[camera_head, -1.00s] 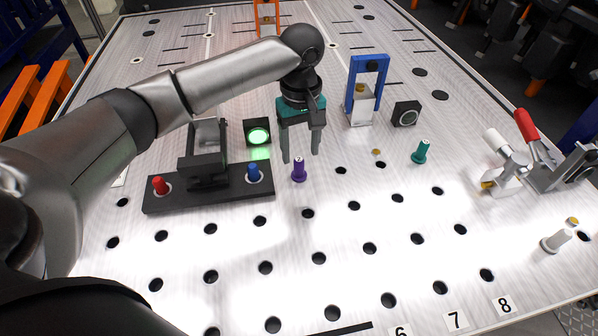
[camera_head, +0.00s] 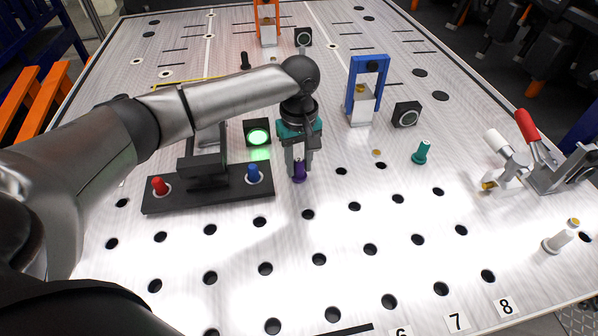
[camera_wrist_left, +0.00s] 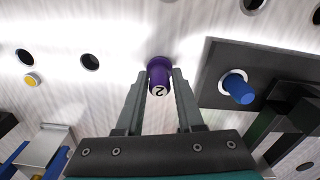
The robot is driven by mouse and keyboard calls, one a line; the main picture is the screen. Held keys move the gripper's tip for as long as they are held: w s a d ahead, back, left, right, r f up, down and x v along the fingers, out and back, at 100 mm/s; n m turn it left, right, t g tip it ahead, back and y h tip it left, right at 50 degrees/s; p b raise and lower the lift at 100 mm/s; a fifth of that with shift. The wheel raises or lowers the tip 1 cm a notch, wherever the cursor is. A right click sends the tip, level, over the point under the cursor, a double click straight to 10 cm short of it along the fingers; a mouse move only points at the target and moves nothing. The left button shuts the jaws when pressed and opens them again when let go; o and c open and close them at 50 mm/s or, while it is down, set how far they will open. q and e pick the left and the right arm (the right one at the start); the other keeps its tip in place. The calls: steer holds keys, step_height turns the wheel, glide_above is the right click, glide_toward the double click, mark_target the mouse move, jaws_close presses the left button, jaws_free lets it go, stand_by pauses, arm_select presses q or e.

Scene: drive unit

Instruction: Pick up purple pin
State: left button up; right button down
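The purple pin (camera_head: 299,173) stands upright on the light perforated board, right of the black block with the red and blue pins. My left gripper (camera_head: 299,172) reaches down over it, with one finger on each side. In the left wrist view, the purple pin (camera_wrist_left: 159,74) shows its top marked 2 between the fingertips of my left gripper (camera_wrist_left: 159,78). The fingers appear closed against its sides. The pin's lower end still appears to be at the board. My right gripper is not in view.
The blue pin (camera_head: 253,174) and red pin (camera_head: 160,186) sit in the black block (camera_head: 205,199) close left. A teal pin (camera_head: 421,153) stands to the right. A blue frame (camera_head: 366,88) stands behind. The holed board in front is clear.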

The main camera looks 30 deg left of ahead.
arm_select(q)
jaws_close()
steer(key=shift+r, duration=0.1)
stand_by(0.4)
